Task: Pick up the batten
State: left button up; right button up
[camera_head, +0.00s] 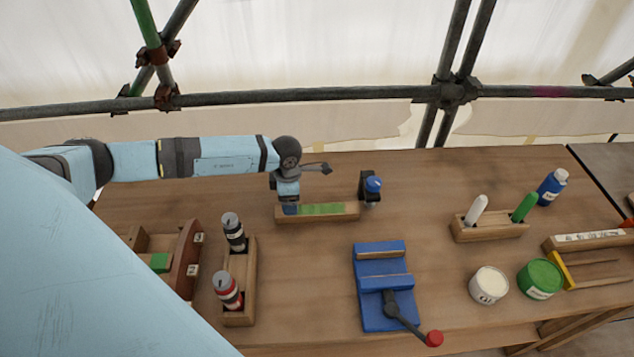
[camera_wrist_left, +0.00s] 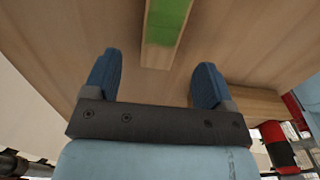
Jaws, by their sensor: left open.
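The batten, a wooden bar with a green band along its top, looks to be the long piece (camera_head: 333,210) lying on the bench top near the middle of the head view. In the left wrist view its near end (camera_wrist_left: 163,48) shows at the top, between and beyond my fingertips. My left gripper (camera_head: 290,207) is at the left end of this piece in the head view. In the left wrist view the left gripper (camera_wrist_left: 155,85) is open with two blue fingers apart and nothing between them. Whether it touches the piece cannot be told. My right gripper is not in view.
A blue vise (camera_head: 384,285) with a red-tipped handle stands in front. A blue-and-black object (camera_head: 371,188) stands by the piece's right end.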

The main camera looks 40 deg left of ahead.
aim_at(317, 213)
pick_arm(q)
jog(key=shift+w+d+f+p, duration=0.15)
jog(key=shift+f+p, duration=0.25)
jog(key=shift+f, duration=1.15)
jog(key=shift+w+d+f+p, duration=0.1)
jog(key=shift+f+p, duration=0.3)
jog(key=shift+f, duration=1.1)
jog(key=c, duration=1.1)
